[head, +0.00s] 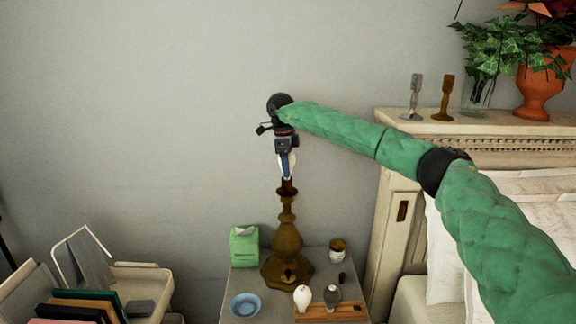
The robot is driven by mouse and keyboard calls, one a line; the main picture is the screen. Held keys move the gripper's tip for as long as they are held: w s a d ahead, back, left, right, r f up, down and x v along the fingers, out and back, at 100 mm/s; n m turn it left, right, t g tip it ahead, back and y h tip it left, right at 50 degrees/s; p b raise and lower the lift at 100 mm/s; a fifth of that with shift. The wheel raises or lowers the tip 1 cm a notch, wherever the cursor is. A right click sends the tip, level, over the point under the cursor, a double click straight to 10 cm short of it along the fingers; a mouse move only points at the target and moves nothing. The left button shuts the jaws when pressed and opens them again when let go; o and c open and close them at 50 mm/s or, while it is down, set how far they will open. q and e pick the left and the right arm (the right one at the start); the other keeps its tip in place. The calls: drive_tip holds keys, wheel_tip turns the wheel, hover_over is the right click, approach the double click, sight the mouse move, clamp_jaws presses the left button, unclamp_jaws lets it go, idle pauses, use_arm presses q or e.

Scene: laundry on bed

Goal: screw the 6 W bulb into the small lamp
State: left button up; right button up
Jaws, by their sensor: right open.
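The small lamp (286,238) is a brown, brass-like turned base standing upright on the bedside table, with its dark socket (289,187) at the top. My right gripper (287,172) points down right above the socket, with its jaws open. A whitish shape (283,162), perhaps a bulb, shows between and beside the fingers just above the socket. It is too small to tell whether it touches the socket or which wattage it is. A white bulb (302,297) and a grey bulb (332,295) stand on a wooden holder (342,312). My left gripper is out of view.
The bedside table (267,294) also holds a green tissue box (244,247), a blue bowl (245,305) and a small brown-and-white cup (338,249). A rack with books (85,305) stands at left. The bed's headboard (393,190) is at right, with candlesticks and plants on top.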

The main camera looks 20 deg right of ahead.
drive_tip(key=shift+n, duration=2.1)
drive_tip(key=shift+w, duration=0.1)
drive_tip(key=shift+c, duration=0.5)
drive_tip(key=c, duration=0.7)
drive_tip(key=shift+m, duration=1.7)
drive_tip(key=m, duration=0.3)
drive_tip(key=shift+m, duration=0.3)
